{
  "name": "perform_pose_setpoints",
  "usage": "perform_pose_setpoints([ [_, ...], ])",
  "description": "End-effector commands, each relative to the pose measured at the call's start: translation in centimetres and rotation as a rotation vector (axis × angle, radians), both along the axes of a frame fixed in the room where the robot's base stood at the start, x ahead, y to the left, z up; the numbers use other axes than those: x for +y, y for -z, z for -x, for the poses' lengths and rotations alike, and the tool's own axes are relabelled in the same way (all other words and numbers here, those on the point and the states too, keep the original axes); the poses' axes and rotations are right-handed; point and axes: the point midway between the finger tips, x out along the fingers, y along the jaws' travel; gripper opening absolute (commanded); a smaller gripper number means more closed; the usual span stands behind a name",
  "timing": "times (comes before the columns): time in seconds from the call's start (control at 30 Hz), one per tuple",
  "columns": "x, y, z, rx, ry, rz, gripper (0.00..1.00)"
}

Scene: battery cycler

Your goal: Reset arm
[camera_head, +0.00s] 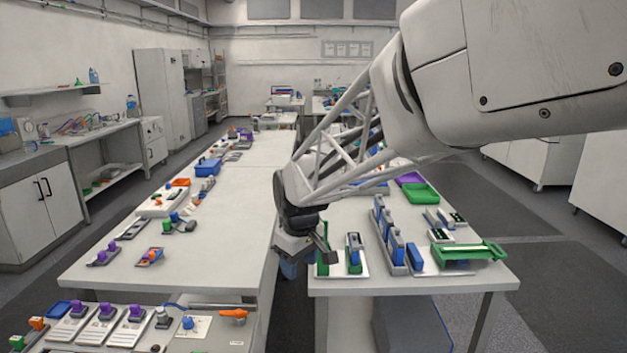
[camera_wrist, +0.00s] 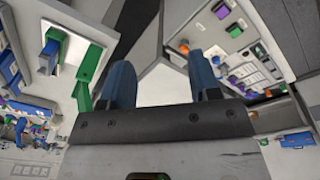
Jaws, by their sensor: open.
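My arm reaches in from the upper right in the head view. My gripper (camera_head: 305,248) hangs at the gap between the left and right tables, close to the near left corner of the right table. In the wrist view my gripper (camera_wrist: 163,85) shows two blue fingers spread apart, with nothing between them. A green upright part (camera_head: 323,262) stands just beside the gripper on the right table. It also shows in the wrist view (camera_wrist: 87,70), left of the fingers.
The right table (camera_head: 400,287) carries blue and green holders and a green tray (camera_head: 421,193). The left table (camera_head: 190,265) holds small modules and a blue bin (camera_head: 207,167). A front bench has purple-topped devices (camera_head: 107,310). The middle of the left table is clear.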

Motion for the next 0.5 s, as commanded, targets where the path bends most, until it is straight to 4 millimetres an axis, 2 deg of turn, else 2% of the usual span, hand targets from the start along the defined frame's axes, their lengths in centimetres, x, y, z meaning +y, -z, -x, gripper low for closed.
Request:
perform_pose_setpoints([
  [0.03,-1.5,-0.7,1.0,-0.007,0.034,-0.005,0.57],
  [0.1,-3.1,-1.2,2.3,-0.011,0.08,-0.009,0.57],
  [0.5,-11.7,-3.4,10.9,-0.043,0.346,-0.038,0.57],
])
